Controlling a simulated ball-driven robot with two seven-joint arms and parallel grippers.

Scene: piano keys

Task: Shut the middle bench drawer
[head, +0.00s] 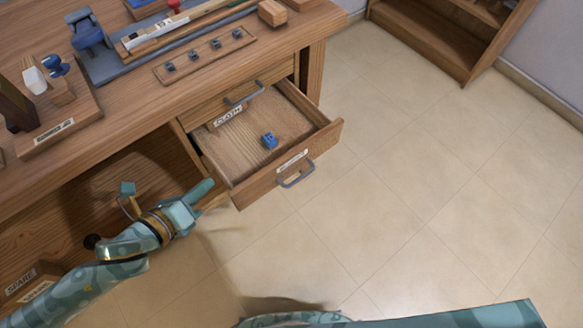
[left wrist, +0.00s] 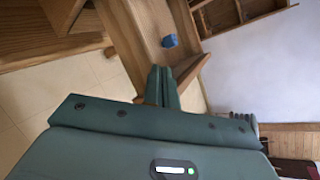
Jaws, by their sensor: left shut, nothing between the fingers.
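The middle bench drawer (head: 243,148) is pulled out from the wooden bench, with a label and a grey handle (head: 296,175) on its front. A small blue block (head: 269,140) lies inside it; the block also shows in the left wrist view (left wrist: 170,41). My left gripper (head: 211,185) is shut and empty, close to the drawer's left side near its front corner. Whether it touches the drawer I cannot tell. In the left wrist view its fingers (left wrist: 162,72) are together, pointing toward the drawer. My right gripper is not in view.
Above is a closed drawer labelled CLOTH (head: 228,117) with a grey handle. The bench top (head: 130,95) carries tools, a labelled rack and a peg strip (head: 205,55). An open space lies under the bench at left. The floor (head: 400,190) in front and right is clear; a shelf (head: 425,40) stands at the back.

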